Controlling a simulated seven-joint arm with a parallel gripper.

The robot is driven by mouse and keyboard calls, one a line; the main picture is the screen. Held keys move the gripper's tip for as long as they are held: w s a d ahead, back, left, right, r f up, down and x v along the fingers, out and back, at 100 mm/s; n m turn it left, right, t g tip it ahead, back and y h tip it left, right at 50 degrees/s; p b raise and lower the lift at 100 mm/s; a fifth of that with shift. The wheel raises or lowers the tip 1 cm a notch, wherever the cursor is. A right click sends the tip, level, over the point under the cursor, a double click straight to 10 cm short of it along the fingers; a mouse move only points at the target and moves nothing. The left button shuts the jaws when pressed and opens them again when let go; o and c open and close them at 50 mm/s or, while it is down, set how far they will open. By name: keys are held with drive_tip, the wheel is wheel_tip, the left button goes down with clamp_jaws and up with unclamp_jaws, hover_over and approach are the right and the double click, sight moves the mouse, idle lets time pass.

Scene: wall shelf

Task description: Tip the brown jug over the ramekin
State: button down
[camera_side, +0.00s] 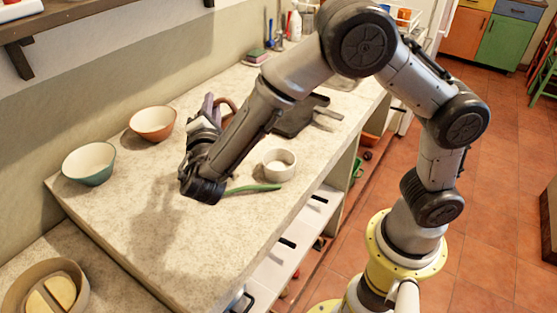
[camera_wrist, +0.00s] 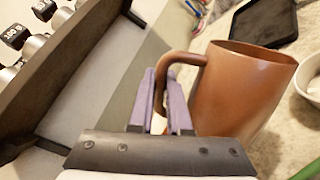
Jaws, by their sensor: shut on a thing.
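The brown jug (camera_wrist: 240,95) fills the right half of the wrist view, its open rim toward the top. My gripper (camera_wrist: 168,82) is shut on the jug's handle, with purple fingers on either side of it. In the side view the jug (camera_side: 229,108) is mostly hidden behind my gripper (camera_side: 213,103) and forearm; only a brown part shows. The white ramekin (camera_side: 279,165) stands on the counter to the right of my wrist, apart from the jug. Its edge also shows at the right of the wrist view (camera_wrist: 309,82). Its inside looks pale and empty.
A teal bowl (camera_side: 90,164) and an orange bowl (camera_side: 152,123) stand left on the counter (camera_side: 150,215). A green utensil (camera_side: 252,188) lies in front of the ramekin. A dark pan (camera_side: 297,122) lies behind it. A wall shelf (camera_wrist: 65,60) is close on the left in the wrist view.

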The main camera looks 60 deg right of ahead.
sight(231, 106)
drive_tip(key=shift+s+d+m, duration=0.65)
drive_tip(key=shift+s+m, duration=0.15)
drive_tip(key=shift+m, duration=0.3)
idle(1.6)
drive_tip(key=shift+s+d+f+m, duration=0.1)
drive_tip(key=shift+s+d+m, duration=0.55)
drive_tip(key=shift+s, duration=0.1)
idle(1.6)
drive_tip(key=w+a+n, duration=0.2)
drive_tip(key=n, duration=0.1)
drive_tip(key=w+a+n, duration=0.1)
drive_tip(key=shift+w+r, duration=0.25)
drive_tip(key=shift+w, duration=0.1)
drive_tip(key=shift+w+a+f+n, duration=0.1)
drive_tip(key=shift+w+a+n, duration=0.15)
drive_tip(key=shift+n, duration=0.4)
drive_tip(key=shift+w+a+f+n, duration=0.1)
drive_tip(key=shift+w+a+n, duration=0.1)
drive_tip(key=shift+n, duration=0.4)
drive_tip(key=shift+w+a+f+n, duration=0.4)
drive_tip(key=shift+w+n, duration=0.1)
drive_tip(key=shift+n, duration=0.3)
drive_tip(key=w+a+f+n, duration=0.4)
drive_tip(key=w+n, duration=0.1)
drive_tip(key=n, duration=0.2)
drive_tip(key=shift+f+n+b, duration=0.35)
drive_tip(key=shift+n+b, duration=0.05)
